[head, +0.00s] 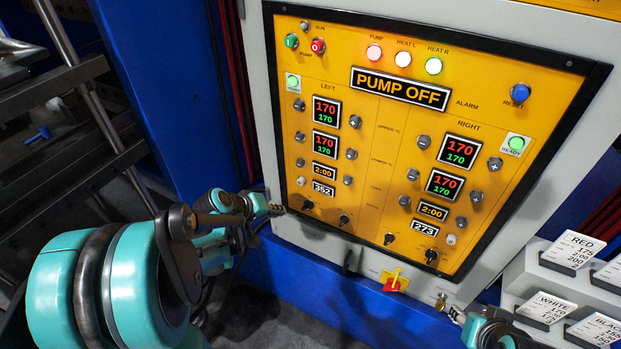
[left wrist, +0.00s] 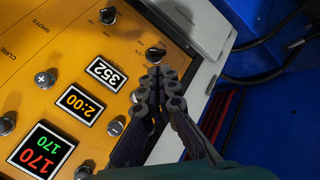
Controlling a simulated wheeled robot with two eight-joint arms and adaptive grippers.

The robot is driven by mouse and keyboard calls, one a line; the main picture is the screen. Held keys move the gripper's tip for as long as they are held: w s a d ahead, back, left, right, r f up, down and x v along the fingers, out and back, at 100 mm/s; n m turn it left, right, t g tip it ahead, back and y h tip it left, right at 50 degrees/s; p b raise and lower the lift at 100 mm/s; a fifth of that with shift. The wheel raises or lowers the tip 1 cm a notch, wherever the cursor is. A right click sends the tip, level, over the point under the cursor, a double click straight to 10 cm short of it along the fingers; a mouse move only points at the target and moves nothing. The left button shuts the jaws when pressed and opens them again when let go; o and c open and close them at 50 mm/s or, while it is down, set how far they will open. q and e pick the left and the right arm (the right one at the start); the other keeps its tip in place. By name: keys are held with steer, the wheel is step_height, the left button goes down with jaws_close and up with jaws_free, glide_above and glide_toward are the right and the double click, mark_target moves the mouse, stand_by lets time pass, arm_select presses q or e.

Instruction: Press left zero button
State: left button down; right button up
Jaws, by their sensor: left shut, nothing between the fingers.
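The left zero button is the small pale button (head: 300,181) left of the white 352 display (head: 324,189), low on the left half of the yellow panel. My left gripper (head: 278,209) is shut and empty, below and left of this button, by the panel's lower left edge. In the left wrist view, its fingertips (left wrist: 168,74) are close together beside the 352 display (left wrist: 107,73), and the zero button seems hidden behind them. Any gap to the panel is hard to judge. My right gripper (head: 455,314) shows only in part at the bottom right.
A black knob (head: 307,205) is just right of my left fingertips, also in the left wrist view (left wrist: 157,53). A grey minus button (head: 300,163) is above the zero button. A red and yellow switch (head: 395,281) is below the panel. Label cards (head: 572,251) stand at right.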

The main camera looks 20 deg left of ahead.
mark_target(301, 181)
arm_select(q)
steer(key=shift+w+a, duration=0.1)
steer(key=shift+a, duration=0.2)
steer(key=w, duration=0.8)
steer(key=shift+w+d, duration=0.35)
steer(key=shift+w, duration=0.05)
steer(key=shift+w, duration=0.15)
stand_by(1.3)
steer(key=shift+w+b, duration=0.25)
steer(key=shift+b, duration=0.05)
steer(key=shift+w+d, duration=0.1)
steer(key=shift+w, duration=0.8)
stand_by(0.8)
steer(key=shift+s, duration=1.35)
